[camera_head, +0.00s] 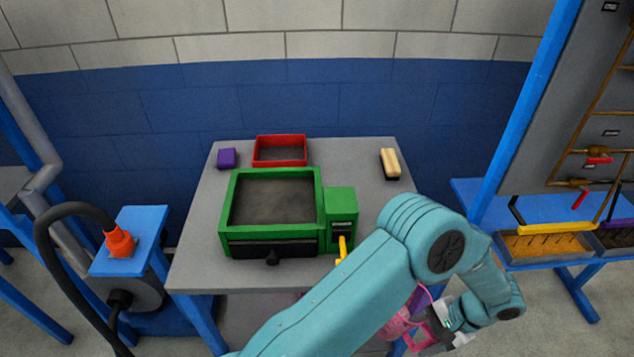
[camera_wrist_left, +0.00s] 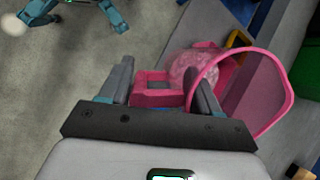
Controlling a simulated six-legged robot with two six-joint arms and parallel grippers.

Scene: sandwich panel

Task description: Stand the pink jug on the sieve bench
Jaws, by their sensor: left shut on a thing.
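The pink jug (camera_head: 398,326) is partly hidden behind my left arm, low beyond the front right of the sieve bench (camera_head: 365,165). My left gripper (camera_head: 436,334) is shut on the jug at its right side. In the left wrist view, the fingers of my left gripper (camera_wrist_left: 163,82) close on the jug's squared pink handle, and the jug's wide pink rim (camera_wrist_left: 284,88) opens to the right. The sieve bench is a grey table with a green sieve box (camera_head: 226,205) on it. My right gripper is not in view.
On the bench stand a red tray (camera_head: 280,162), a purple block (camera_head: 227,158), a brush (camera_head: 390,163) and a green box with a yellow lever (camera_head: 342,246). The bench's right part is mostly bare. A blue stand with an orange knob (camera_head: 119,240) is left.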

